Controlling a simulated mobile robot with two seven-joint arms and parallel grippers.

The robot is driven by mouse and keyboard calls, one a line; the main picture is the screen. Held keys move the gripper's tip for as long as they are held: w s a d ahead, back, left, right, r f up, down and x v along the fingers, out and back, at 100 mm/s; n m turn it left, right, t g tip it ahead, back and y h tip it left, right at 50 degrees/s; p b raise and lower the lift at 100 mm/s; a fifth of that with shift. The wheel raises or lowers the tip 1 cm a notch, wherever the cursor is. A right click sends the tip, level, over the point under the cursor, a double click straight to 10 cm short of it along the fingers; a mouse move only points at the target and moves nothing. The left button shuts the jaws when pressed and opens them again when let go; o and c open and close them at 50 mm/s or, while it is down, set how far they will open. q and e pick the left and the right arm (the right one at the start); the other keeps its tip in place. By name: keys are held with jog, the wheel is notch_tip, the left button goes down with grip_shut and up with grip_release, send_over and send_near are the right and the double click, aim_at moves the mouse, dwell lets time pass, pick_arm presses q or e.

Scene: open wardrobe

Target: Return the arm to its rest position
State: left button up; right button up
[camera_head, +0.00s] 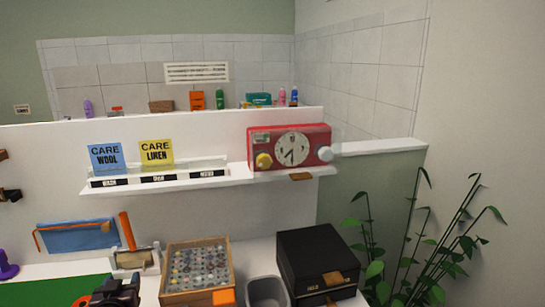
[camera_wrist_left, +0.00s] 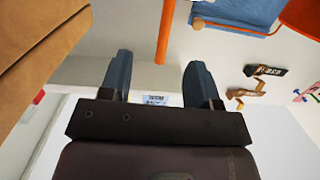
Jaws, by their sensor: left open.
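My left gripper (camera_head: 118,292) shows dark at the bottom edge of the head view, in front of the worktop and left of the wooden box. Most of its arm is outside the picture. In the left wrist view the left gripper (camera_wrist_left: 158,65) has its two blue-grey fingers apart, with nothing between them. Behind the fingers are a pale wall and an orange handle (camera_wrist_left: 166,30). My right gripper is in neither view.
A wooden box of small round items (camera_head: 200,265), a grey bin (camera_head: 266,292) and a black drawer box (camera_head: 318,262) stand to the right. A green mat (camera_head: 50,292) lies left. A shelf (camera_head: 190,183) holds care cards and a red clock box (camera_head: 290,148). A blue cloth (camera_head: 78,235) hangs behind.

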pick_arm(q)
jog(key=s+f+g, duration=0.2)
jog(key=s, duration=0.3)
jog(key=s+d+f+g, duration=0.1)
jog(key=s+f+g, duration=0.1)
jog(key=s, duration=0.3)
jog(key=s+d+f+g+h, duration=0.1)
jog(key=s+f, duration=0.1)
jog(key=s, duration=0.3)
jog(key=shift+s+d+m+g, duration=0.15)
jog(key=shift+d+m+g, duration=0.15)
jog(key=shift+g, duration=0.1)
jog(key=s+d+m+g+h, duration=0.1)
jog(key=s+d+g, duration=0.2)
jog(key=s, duration=0.7)
jog(key=s+d+m+g+h, duration=0.1)
jog(key=s+d+g+h, duration=0.2)
jog(key=s, duration=0.7)
jog(key=w+f+m+t, duration=0.1)
jog(key=w+f+t, duration=0.6)
jog(key=f, duration=0.3)
jog(key=shift+w+d+f+t+y, duration=0.15)
jog(key=shift+w+d+t+y, duration=0.05)
jog(key=shift+d+t+y, duration=0.15)
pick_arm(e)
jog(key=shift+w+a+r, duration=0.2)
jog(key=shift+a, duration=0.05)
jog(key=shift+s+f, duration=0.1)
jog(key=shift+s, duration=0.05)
